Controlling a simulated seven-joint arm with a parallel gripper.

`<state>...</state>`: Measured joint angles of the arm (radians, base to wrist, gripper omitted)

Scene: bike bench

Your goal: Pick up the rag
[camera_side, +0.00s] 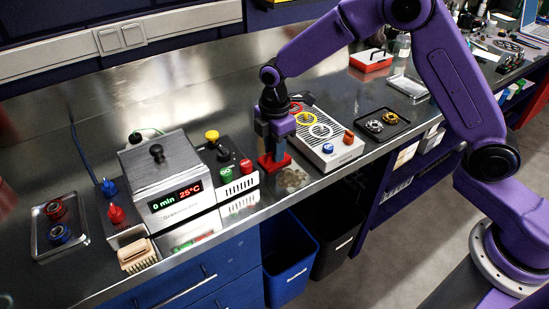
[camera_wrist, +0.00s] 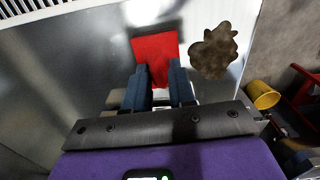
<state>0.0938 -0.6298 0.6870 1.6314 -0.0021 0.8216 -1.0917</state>
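The red rag (camera_wrist: 155,50) shows in the wrist view just beyond my fingers, with its near part narrowing between them. In the side view the rag (camera_side: 268,163) is at the bench's front area, directly under my gripper. My gripper (camera_wrist: 160,72) points down, its two blue-grey fingers close together on either side of the rag's near part. They appear shut on it. My gripper (camera_side: 273,150) is low over the bench in the side view. The fingers hide part of the rag, and I cannot tell whether it is clear of the bench.
A brown stain (camera_wrist: 214,50) lies right of the rag in the wrist view. A control box with buttons (camera_side: 225,165) stands left of my gripper, and a grey slotted unit (camera_side: 330,150) right. The bench's front edge is close, with a blue bin (camera_side: 290,262) below.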

